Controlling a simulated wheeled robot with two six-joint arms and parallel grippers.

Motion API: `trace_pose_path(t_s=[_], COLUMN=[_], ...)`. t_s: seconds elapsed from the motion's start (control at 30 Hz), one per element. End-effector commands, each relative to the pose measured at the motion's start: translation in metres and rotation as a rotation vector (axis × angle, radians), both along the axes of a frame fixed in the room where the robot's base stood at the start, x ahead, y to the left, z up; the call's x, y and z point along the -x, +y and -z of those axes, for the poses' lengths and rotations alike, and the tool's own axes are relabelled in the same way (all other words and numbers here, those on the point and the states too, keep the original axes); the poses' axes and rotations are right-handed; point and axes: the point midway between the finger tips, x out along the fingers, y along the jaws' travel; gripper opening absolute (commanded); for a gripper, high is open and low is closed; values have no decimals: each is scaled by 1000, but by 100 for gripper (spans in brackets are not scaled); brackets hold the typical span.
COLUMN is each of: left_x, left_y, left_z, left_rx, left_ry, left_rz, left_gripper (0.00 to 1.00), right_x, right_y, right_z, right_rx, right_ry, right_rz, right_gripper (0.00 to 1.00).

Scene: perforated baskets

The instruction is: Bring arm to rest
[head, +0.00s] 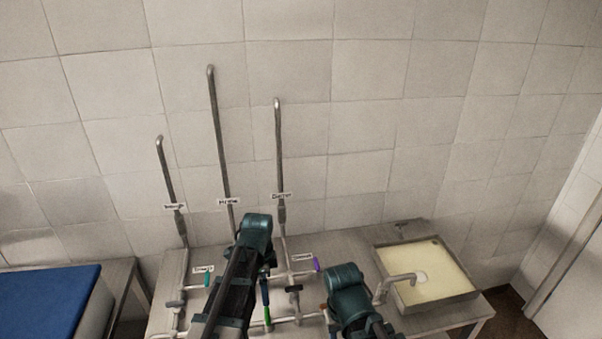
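My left arm (238,275) rises from the bottom centre, with a dark teal joint at its top in front of the pipes. My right arm (350,300) shows to its right, with a teal joint low in the picture. Both arms are bent, and neither gripper can be made out. Whether the grippers hold anything cannot be seen.
A grey table carries pipework with upright pipes (220,150), small labels and coloured valve handles, including purple (316,264) and teal (207,279) ones. A shallow basin (461,299) with a curved tap (396,280) is at right. A blue-topped surface (45,300) is at left.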

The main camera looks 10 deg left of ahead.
Motion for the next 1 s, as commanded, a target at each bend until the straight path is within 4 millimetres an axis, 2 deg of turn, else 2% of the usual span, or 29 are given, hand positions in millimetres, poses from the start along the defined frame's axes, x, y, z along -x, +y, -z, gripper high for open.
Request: trace_pose_path(t_s=[0.17, 0.4, 0.6, 0.77, 1.0], left_x=[32, 97, 135, 146, 147], left_y=[-28, -77, -98, -104, -105], left_z=[30, 79, 102, 108, 112], left_rx=[-19, -71, -100, -111, -112], left_ry=[8, 2, -20, -30, -32], left_rz=[-167, -586, -847, -946, -966], left_gripper=[100, 100, 100, 100, 100], right_x=[0, 0, 0, 0, 0], right_y=[0, 0, 0, 0, 0], right_z=[30, 80, 103, 109, 113], right_rx=[1, 2, 3, 2, 2], right_ry=[0, 0, 0, 1, 1], right_rz=[-3, -9, -13, -14, -14], right_gripper=[50, 50, 50, 50, 50])
